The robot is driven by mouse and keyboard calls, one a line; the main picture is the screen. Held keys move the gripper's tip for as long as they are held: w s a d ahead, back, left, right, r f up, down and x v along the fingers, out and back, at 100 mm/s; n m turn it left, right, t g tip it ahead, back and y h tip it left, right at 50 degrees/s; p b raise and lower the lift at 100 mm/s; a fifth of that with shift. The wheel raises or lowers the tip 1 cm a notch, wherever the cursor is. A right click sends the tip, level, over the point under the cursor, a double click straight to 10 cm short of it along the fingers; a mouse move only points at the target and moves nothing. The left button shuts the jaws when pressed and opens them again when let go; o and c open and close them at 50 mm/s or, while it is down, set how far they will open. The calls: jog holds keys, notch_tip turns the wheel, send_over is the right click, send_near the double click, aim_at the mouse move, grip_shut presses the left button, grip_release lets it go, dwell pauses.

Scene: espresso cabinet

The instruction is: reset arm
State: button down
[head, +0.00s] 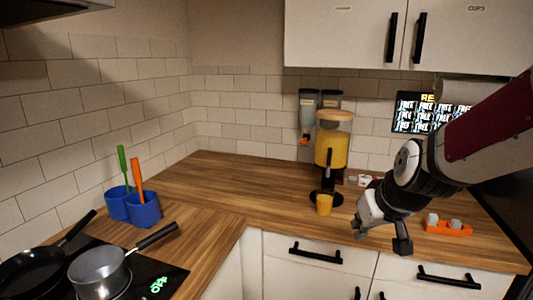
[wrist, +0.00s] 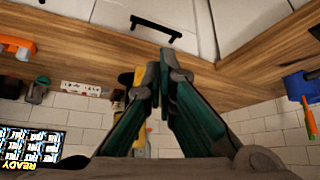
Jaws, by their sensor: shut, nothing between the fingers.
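My gripper (head: 360,232) hangs in the air over the front right of the wooden counter in the head view, pointing down and to the left. In the wrist view its two dark green fingers (wrist: 163,65) meet at the tips, with nothing between them. My arm reaches in from the right. The yellow machine (head: 332,150) stands at the back of the counter, left of my gripper. A small yellow cup (head: 324,205) stands in front of it. The wrist view shows part of something yellow behind the fingers, mostly hidden.
An orange tray (head: 447,228) with pale blocks lies right of my gripper. Blue cups (head: 144,210) with utensils and two pans (head: 100,272) are at the left. White upper cabinets (head: 345,35) are shut, as are the drawers (head: 310,260) below. The counter's middle (head: 230,185) is clear.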

jog(key=s+r, duration=0.3)
jog(key=s, duration=0.8)
jog(key=s+r+m+g, duration=0.1)
jog(key=s+r, duration=0.2)
jog(key=s, duration=0.8)
jog(key=shift+s+a+g+h, duration=0.3)
jog(key=shift+a, duration=0.15)
